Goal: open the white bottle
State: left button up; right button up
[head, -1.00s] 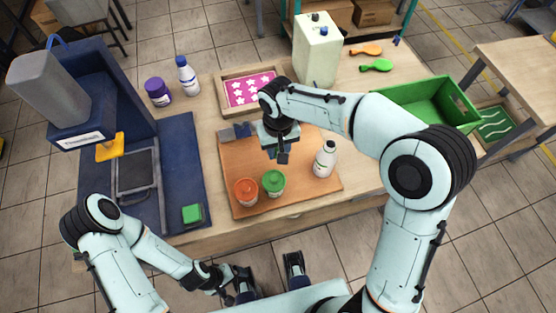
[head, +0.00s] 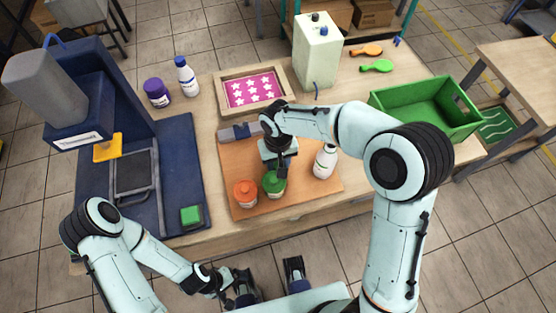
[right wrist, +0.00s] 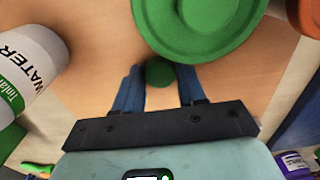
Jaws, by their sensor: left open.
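The white bottle (head: 325,162) stands upright on the brown board; its top shows no coloured cap. In the right wrist view its label reads WATER (right wrist: 28,65), and its top is out of frame. My right gripper (head: 281,170) is over the green jar (head: 273,184), left of the bottle. My left gripper (head: 268,280) is open and empty at the bottom, in front of the table.
An orange jar (head: 245,193) stands left of the green jar. A blue printing machine (head: 180,165) fills the left side. A pink star-patterned tray (head: 285,78), a white canister (head: 316,55) and a green crate (head: 462,128) are behind and right. A blue-capped bottle (head: 187,78) stands at back left.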

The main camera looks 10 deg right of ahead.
jog(key=shift+o, duration=0.9)
jog(key=shift+r, duration=0.35)
notch_tip(320, 180, up, 12)
jog(key=p, duration=0.1)
jog(key=shift+f+p, duration=0.15)
jog(key=shift+p, duration=0.2)
